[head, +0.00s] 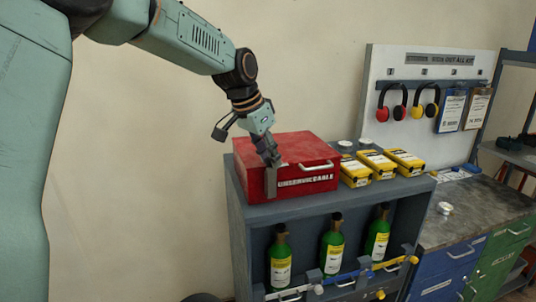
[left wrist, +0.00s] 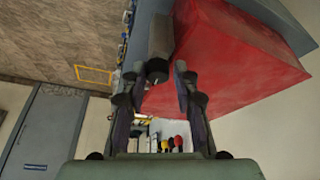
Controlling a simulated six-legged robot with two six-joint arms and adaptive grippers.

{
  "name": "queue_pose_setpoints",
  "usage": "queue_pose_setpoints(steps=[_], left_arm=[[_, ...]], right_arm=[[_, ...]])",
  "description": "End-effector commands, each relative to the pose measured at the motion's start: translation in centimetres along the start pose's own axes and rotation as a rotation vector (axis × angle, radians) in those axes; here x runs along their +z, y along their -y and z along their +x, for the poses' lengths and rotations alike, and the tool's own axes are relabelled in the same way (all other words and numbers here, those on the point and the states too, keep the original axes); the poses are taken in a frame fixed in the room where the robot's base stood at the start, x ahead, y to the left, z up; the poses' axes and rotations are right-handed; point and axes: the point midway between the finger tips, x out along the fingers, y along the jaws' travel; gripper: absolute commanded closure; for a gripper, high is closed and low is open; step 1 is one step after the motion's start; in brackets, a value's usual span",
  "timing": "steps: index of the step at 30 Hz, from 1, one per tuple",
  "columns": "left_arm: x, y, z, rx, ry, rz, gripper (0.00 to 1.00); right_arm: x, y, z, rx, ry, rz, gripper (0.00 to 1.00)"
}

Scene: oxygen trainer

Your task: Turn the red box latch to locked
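The red box (head: 305,150), labelled "UNSERVICEABLE", sits on top of the grey cabinet. A grey block-shaped latch (head: 271,183) stands upright at its front left; a pale handle is on the front right. My left gripper (head: 271,157) is just above the latch, over the box's left front. In the left wrist view the red box (left wrist: 235,55) fills the upper right. The latch (left wrist: 160,42) shows beyond and between the fingertips of my left gripper (left wrist: 155,82), which stand apart. I cannot tell whether a finger touches it. My right gripper is not in view.
Yellow cases (head: 377,165) stand right of the box on the cabinet top (head: 240,178). Green bottles (head: 332,248) stand on the shelf below. A board with ear defenders (head: 392,102) and clipboards is behind. A workbench (head: 475,205) is at the right. The wall left of the cabinet is clear.

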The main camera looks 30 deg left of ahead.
Motion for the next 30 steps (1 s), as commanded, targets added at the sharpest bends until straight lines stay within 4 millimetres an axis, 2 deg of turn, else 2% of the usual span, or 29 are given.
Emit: queue_pose_setpoints(steps=[1, 6, 19, 30], left_arm=[[-0.06, 0.26, 0.05, -0.008, -0.003, 0.004, 0.87], [-0.11, 0.31, 0.02, -0.009, -0.005, 0.004, 1.00], [-0.20, 0.24, -0.17, -0.026, -0.007, -0.033, 1.00], [-0.35, 0.08, -0.23, -0.129, -0.010, -0.277, 1.00]], right_arm=[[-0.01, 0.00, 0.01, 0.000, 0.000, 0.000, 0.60], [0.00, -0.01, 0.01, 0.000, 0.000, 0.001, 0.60], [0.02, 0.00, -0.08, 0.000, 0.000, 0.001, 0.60], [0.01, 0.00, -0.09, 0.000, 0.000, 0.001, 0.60]])
